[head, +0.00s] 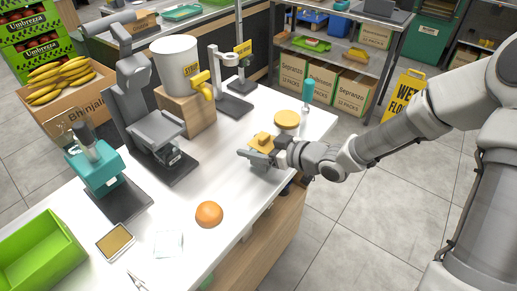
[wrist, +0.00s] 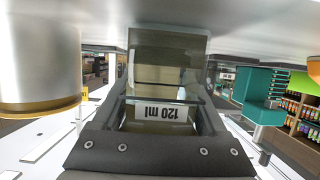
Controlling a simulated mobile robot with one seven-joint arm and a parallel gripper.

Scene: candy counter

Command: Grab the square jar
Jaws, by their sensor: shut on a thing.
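My gripper (head: 262,156) is over the counter's right part, shut on the square jar. In the wrist view, the square jar (wrist: 166,55) is greenish, see-through glass with a white "120 ml" label that appears upside down. The two dark fingers of my gripper (wrist: 164,103) stand on either side of it. In the head view, a mustard-yellow top (head: 262,142), seemingly the jar's, shows at the gripper; the jar body is mostly hidden. Whether the jar touches the counter cannot be told.
A round jar with a yellow lid (head: 287,119) stands close behind my gripper; a teal bottle (head: 308,90) is beyond it. An orange (head: 209,214) lies nearer the front. A grey scale-like device (head: 160,135) stands left. The white counter (head: 225,160) has free room between them.

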